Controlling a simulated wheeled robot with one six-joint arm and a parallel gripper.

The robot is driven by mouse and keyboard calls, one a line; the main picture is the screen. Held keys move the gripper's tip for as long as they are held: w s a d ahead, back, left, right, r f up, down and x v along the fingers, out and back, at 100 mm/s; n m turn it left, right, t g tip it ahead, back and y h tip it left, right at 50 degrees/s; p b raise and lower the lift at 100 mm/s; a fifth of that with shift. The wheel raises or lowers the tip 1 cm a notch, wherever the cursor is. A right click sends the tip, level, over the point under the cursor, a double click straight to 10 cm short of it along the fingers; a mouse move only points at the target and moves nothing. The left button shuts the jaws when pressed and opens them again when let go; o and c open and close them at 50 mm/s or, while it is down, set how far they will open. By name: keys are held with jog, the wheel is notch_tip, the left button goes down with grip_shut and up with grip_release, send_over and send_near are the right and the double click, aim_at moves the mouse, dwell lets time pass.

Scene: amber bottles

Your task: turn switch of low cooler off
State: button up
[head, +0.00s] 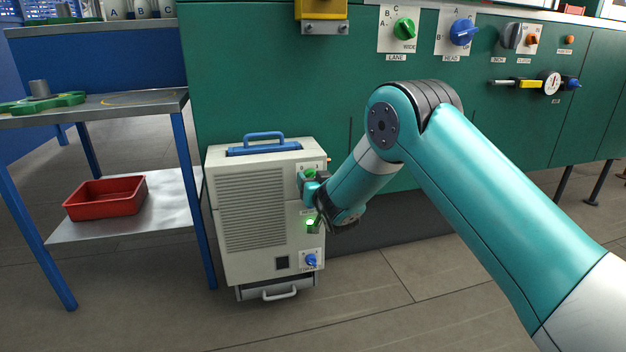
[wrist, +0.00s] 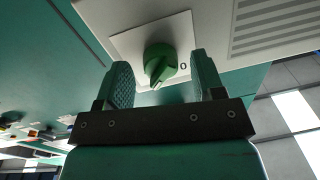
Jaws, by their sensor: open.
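The low cooler (head: 252,220) is a beige upright box with a louvred front and a blue handle on top. It stands on the floor against the green machine. A green rotary switch (head: 309,174) is at its upper right, partly hidden by my gripper (head: 314,187). In the wrist view the green switch (wrist: 160,62) sits on a white plate with a "0" beside it to the right. Its pointer end is toward the bottom of that view, not at the "0". My gripper (wrist: 162,76) is open, with one finger on each side of the switch; I see gaps on both sides.
A blue knob (head: 311,260) and a lit green lamp (head: 310,222) are lower on the cooler. A blue-legged metal table (head: 150,98) with a red tray (head: 105,198) on its shelf stands to the left. The green machine (head: 270,80) carries other switches above. Floor in front is clear.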

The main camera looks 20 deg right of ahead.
jog(key=shift+w, duration=0.25)
jog(key=shift+c, duration=0.2)
jog(key=c, duration=0.9)
